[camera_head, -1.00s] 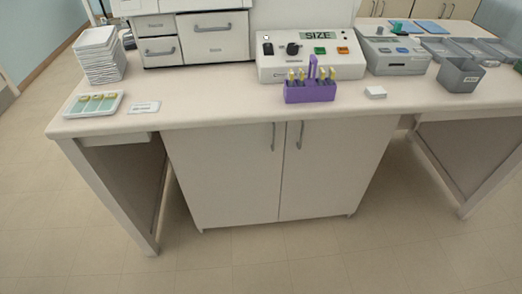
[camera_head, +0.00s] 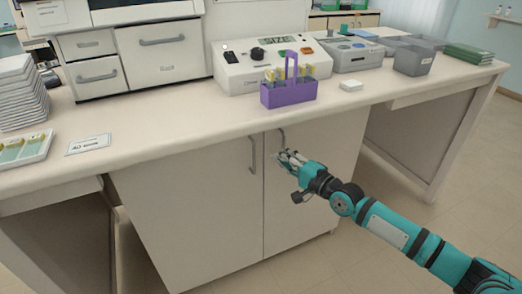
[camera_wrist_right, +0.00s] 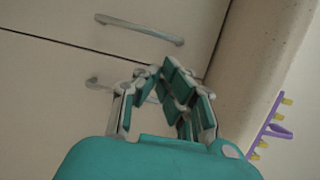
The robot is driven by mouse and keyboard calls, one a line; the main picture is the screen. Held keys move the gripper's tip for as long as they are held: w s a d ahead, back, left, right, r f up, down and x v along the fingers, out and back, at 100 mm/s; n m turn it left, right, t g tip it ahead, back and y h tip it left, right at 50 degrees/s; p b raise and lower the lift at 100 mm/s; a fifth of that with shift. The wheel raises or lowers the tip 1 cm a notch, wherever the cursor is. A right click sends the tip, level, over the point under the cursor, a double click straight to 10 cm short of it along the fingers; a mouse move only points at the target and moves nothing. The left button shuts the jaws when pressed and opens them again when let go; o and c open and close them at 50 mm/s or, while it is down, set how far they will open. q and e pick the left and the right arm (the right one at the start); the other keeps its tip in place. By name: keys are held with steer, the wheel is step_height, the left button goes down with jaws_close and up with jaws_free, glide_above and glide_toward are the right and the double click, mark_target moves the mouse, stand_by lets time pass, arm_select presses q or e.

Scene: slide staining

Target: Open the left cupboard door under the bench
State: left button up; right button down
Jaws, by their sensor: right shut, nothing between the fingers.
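The cupboard under the bench has two pale doors, both closed. The left door (camera_head: 195,215) has a vertical grey bar handle (camera_head: 253,155) near the middle seam; the handle also shows in the wrist view (camera_wrist_right: 140,28), upper part. The right door (camera_head: 315,215) has its own handle (camera_head: 282,138), partly hidden behind my fingers in the wrist view (camera_wrist_right: 98,83). My right gripper (camera_head: 285,158) is shut and empty, in front of the right door near its handle, to the right of the left handle. I cannot tell whether it touches anything. My left gripper is not in view.
The bench top (camera_head: 190,130) overhangs the doors. A purple rack (camera_head: 290,92) stands near its front edge above the handles, with a small white block (camera_head: 350,86) to its right. A slide tray (camera_head: 25,148) and a label card (camera_head: 88,144) lie at left. Floor shows at right.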

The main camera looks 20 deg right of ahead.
mark_target(263, 146)
steer(key=b+x, duration=0.1)
steer(key=x, duration=0.6)
steer(key=shift+f, duration=0.15)
steer(key=shift+w+a, duration=0.15)
steer(key=shift+w, duration=0.35)
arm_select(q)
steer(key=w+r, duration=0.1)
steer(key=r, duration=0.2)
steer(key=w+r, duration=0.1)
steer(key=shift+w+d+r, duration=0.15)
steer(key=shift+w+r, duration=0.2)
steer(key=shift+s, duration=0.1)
arm_select(e)
steer(key=shift+s, duration=0.1)
